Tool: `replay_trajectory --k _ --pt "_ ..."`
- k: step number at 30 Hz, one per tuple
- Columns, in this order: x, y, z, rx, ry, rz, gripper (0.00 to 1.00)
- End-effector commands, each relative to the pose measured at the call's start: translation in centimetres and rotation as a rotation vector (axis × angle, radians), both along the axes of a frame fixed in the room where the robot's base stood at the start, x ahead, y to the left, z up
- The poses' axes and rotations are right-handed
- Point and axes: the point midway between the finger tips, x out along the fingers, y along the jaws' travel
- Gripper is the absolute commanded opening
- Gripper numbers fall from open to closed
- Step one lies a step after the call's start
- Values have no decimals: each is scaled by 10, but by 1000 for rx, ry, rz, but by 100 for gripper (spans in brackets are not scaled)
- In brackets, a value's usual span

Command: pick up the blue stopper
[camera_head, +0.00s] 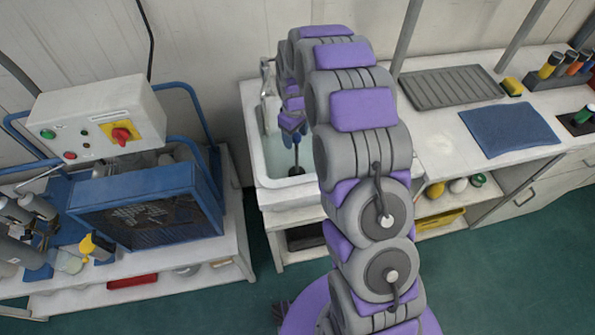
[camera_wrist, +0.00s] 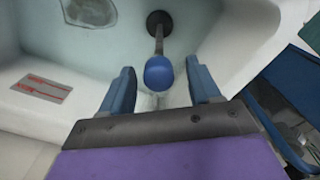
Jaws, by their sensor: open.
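The blue stopper has a round blue knob (camera_wrist: 159,73) on a thin grey stem that leads to a black disc (camera_wrist: 158,21) in the white sink. In the head view its dark disc (camera_head: 297,171) shows low in the sink (camera_head: 256,150), with part of the stem above it. My gripper (camera_wrist: 160,67) is open, with one blue finger left and one right of the knob. Neither finger visibly touches it. In the head view my gripper (camera_head: 291,127) points down into the sink, partly hidden by my arm, and the knob is hard to tell from the blue fingers.
The sink walls surround my gripper closely. A faucet (camera_head: 266,75) stands at the sink's back left. A grey ribbed tray (camera_head: 450,87) and blue mat (camera_head: 511,129) lie right on the counter. A blue machine (camera_head: 146,206) and control box (camera_head: 97,122) stand left.

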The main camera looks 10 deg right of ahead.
Motion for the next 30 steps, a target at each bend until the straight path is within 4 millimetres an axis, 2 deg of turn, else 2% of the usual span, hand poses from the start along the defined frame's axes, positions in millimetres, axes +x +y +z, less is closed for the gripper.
replay_trajectory --k 1,5,13,22,30 --pt "-1 -1 -12 0 4 0 62" --pt "-2 -5 -28 6 7 0 62" --pt "-2 -11 -30 12 4 -1 61" --pt "-2 -2 -30 2 4 0 32" --pt "-1 -7 -30 8 3 0 7"
